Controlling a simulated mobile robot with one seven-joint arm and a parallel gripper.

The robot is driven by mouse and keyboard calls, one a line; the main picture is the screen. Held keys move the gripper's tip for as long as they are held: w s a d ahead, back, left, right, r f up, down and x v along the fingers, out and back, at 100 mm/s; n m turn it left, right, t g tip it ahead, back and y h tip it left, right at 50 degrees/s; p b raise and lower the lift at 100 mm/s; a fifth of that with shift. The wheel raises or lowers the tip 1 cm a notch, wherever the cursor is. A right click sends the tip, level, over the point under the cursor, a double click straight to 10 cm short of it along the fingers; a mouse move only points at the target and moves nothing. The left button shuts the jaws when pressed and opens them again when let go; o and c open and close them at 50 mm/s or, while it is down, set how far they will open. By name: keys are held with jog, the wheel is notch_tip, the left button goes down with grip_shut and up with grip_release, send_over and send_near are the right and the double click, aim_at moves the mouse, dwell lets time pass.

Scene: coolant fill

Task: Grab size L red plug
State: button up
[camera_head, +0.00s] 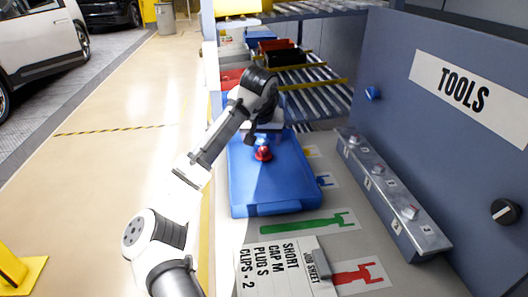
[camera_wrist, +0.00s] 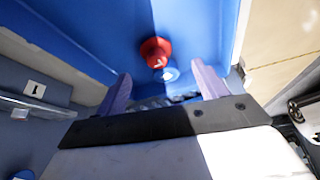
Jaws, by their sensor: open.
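A red plug (camera_head: 263,154) stands on the blue tray (camera_head: 245,185) in the head view. The red plug also shows in the wrist view (camera_wrist: 152,46), ahead of the fingers near the top middle. A small pale mark is on it, too small to read as a size. A light blue round piece (camera_wrist: 171,74) is right beside the plug, nearer the fingers. My gripper (camera_wrist: 163,80) is open, with its two purple fingers apart and nothing held between them. In the head view my wrist hangs over the far part of the tray, just behind the plug.
A job sheet (camera_head: 285,268) and coloured tool outlines lie in front. Red and black bins (camera_head: 280,55) stand behind on rollers.

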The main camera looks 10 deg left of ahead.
aim_at(264, 149)
jog(key=shift+d+p+x, duration=0.15)
jog(key=shift+p+x, duration=0.35)
jog(key=shift+x, duration=1.05)
jog(key=shift+d+p+x, duration=0.1)
jog(key=shift+p+x, duration=0.35)
jog(key=shift+x, duration=1.15)
jog(key=shift+w, duration=0.15)
jog(key=c, duration=1)
jog(key=shift+r, duration=0.1)
jog(key=shift+c, duration=0.3)
